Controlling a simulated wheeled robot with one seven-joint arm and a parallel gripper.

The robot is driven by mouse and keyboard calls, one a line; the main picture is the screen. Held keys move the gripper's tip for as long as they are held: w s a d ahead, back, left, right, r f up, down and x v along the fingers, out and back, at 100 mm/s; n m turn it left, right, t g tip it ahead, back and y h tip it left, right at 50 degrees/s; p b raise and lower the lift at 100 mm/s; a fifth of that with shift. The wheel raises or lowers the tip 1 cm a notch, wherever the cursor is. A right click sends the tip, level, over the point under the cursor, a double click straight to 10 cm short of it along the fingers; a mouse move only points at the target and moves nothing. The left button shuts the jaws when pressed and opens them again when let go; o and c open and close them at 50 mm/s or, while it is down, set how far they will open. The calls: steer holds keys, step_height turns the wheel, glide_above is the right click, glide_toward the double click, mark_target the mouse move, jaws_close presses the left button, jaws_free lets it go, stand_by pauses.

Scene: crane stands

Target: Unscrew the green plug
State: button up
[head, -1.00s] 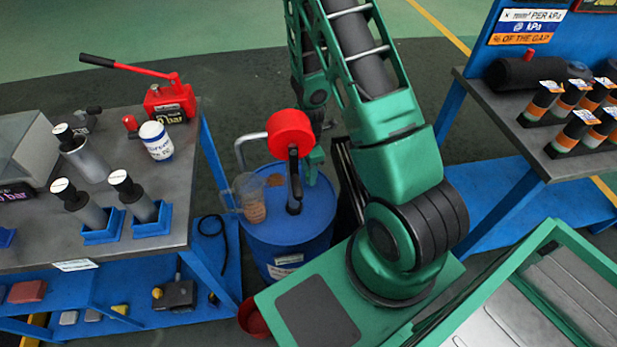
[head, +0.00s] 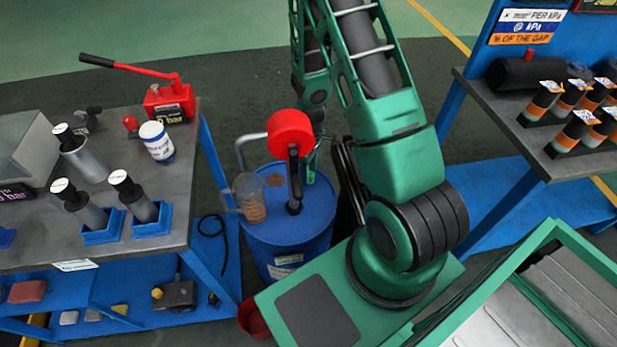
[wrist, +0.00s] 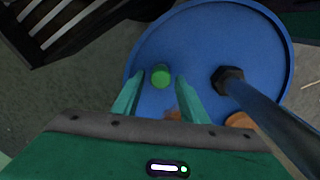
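The green plug (wrist: 161,76) is a small round green cap on the blue drum lid (wrist: 215,45) in the wrist view. My gripper (wrist: 159,81) is open, with one green finger on each side of the plug in the picture and gaps on both sides. I cannot tell how high the fingertips are above the lid. In the head view the blue drum (head: 262,240) stands between the benches. My gripper (head: 309,172) is over the drum's back right there, partly hidden by the red-topped pump, and the plug cannot be made out.
A pump with a red head (head: 289,130) and dark upright rises from the lid; its pipe (wrist: 265,105) runs close to the right finger. A clear jug (head: 251,197) with brownish contents stands on the lid's left. Benches (head: 190,235) flank the drum.

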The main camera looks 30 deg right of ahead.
steer(key=m, duration=0.5)
steer(key=shift+d, duration=0.1)
steer(key=m, duration=0.5)
steer(key=shift+d+m, duration=0.1)
steer(key=shift+m, duration=0.2)
steer(key=shift+s, duration=0.15)
stand_by(0.4)
jaws_close()
steer(key=shift+r, duration=0.1)
